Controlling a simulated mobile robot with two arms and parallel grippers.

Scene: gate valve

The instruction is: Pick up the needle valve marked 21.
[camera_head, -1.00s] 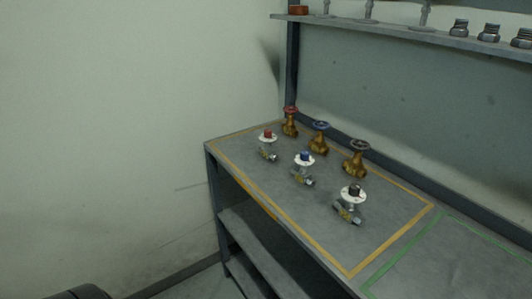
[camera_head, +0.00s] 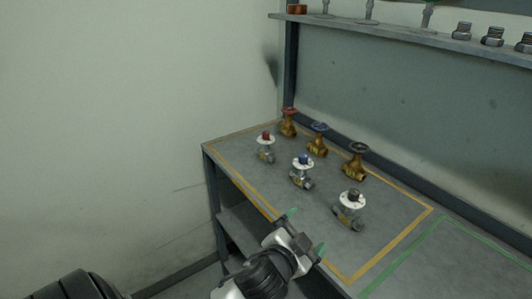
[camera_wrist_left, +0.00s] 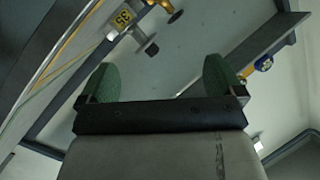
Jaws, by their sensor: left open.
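Three silver needle valves with white discs stand in the front row on the bench: one with a red knob (camera_head: 266,147), one with a blue knob (camera_head: 303,170) and one with a dark knob (camera_head: 351,208). Their numbers are too small to read in the head view. In the left wrist view a tag (camera_wrist_left: 123,17) at the top left seems to read 35; a blue-knobbed valve (camera_wrist_left: 263,64) shows at the right. My left gripper (camera_head: 306,232) is open and empty, at the bench's front edge, apart from the valves. My right gripper is not in view.
Brass valves with red (camera_head: 288,122), blue (camera_head: 318,139) and black (camera_head: 356,161) handwheels stand behind. A yellow outline surrounds both rows; a green outline lies to the right. A shelf (camera_head: 380,25) with fittings is above the bench's back panel. The bench right of the valves is clear.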

